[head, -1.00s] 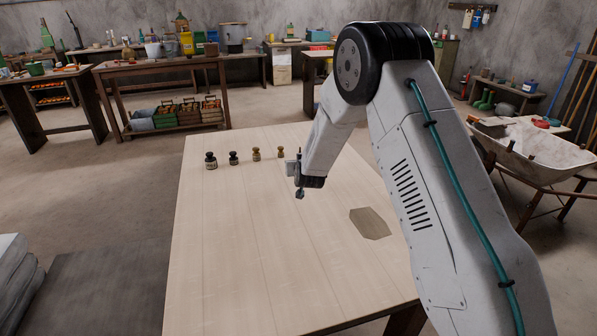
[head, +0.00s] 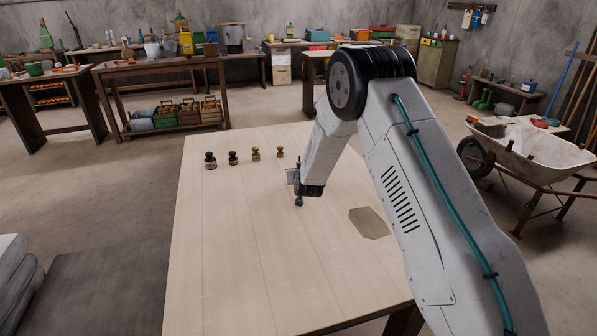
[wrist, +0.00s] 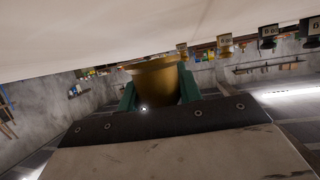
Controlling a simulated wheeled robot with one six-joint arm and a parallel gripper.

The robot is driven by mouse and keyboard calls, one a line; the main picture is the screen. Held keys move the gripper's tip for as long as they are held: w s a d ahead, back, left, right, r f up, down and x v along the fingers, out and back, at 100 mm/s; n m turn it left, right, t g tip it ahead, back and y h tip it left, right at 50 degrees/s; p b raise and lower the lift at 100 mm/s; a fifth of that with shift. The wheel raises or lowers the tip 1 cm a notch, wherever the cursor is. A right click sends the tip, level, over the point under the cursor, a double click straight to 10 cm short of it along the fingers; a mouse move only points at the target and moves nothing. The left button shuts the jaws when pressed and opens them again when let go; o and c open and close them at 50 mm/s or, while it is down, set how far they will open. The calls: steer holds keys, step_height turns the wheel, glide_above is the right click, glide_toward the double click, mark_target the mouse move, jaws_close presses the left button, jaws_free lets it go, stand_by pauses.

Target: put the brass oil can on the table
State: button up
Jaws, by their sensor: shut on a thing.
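My gripper (head: 299,198) is low over the pale wooden table (head: 240,245), right of a row of weights. In the wrist view, my gripper (wrist: 160,92) has its green fingers shut on the brass oil can (wrist: 156,80), of which only a rounded gold-coloured part shows. The wrist picture is upside down, with the tabletop (wrist: 110,30) along its top. The can cannot be made out in the head view, where my gripper and arm cover that spot. I cannot tell whether the can touches the table.
Two dark weights (head: 210,160) and two brass weights (head: 255,154) stand in a row near the table's far side. A flat brownish hexagonal patch (head: 370,223) lies on the right. The table's left and front parts are clear. A wheelbarrow (head: 535,155) stands beyond the table at right.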

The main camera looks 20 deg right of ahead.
steer(key=shift+s+f, duration=0.15)
steer(key=shift+f, duration=0.15)
steer(key=o, duration=1.1)
steer(key=shift+f, duration=0.15)
steer(key=shift+c, duration=0.2)
